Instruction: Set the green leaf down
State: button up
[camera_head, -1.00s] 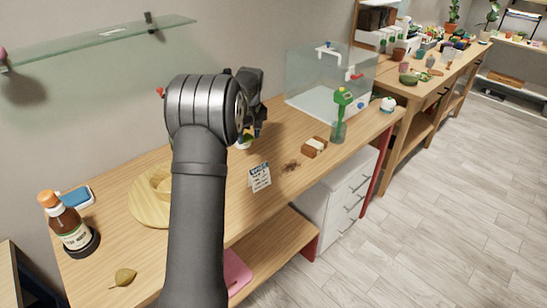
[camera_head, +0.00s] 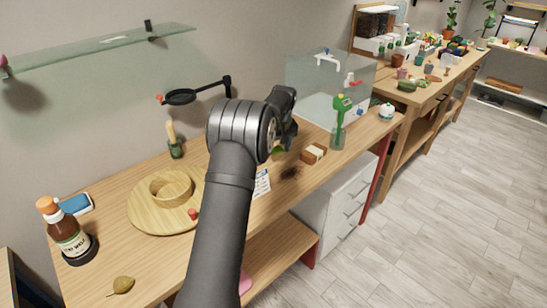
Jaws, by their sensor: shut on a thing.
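My gripper (camera_head: 283,145) is over the middle of the wooden bench, mostly hidden behind my own wrist. It is shut on a small green thing (camera_head: 278,151), which looks like the green leaf; only a sliver shows below the wrist. I cannot tell whether it touches the bench top. A dull olive-brown leaf (camera_head: 122,285) lies apart at the bench's front left.
A dark crumbly patch (camera_head: 290,173), a brown-and-white block (camera_head: 314,153) and a partly hidden card (camera_head: 263,183) lie near my gripper. A green tool stands in a holder (camera_head: 338,137) before a glass tank (camera_head: 312,84). A round wooden tray (camera_head: 140,214) and bottle (camera_head: 68,235) are left.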

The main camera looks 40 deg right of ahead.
aim_at(273, 163)
jog(key=shift+w+a+f, duration=0.1)
jog(key=shift+w+f, duration=0.3)
jog(key=shift+w, duration=0.2)
jog(key=shift+w+a+f, duration=0.1)
jog(key=shift+w+f, duration=0.3)
jog(key=shift+w, duration=0.2)
jog(key=shift+f, duration=1.9)
jog(key=shift+f, duration=0.15)
jog(key=o, duration=0.9)
jog(key=shift+o, duration=0.2)
jog(key=r, duration=0.4)
jog(key=s+r, duration=0.1)
jog(key=r, duration=0.7)
jog(key=shift+s+a+r, duration=0.1)
jog(key=shift+s+a, duration=0.2)
jog(key=shift+s, duration=0.05)
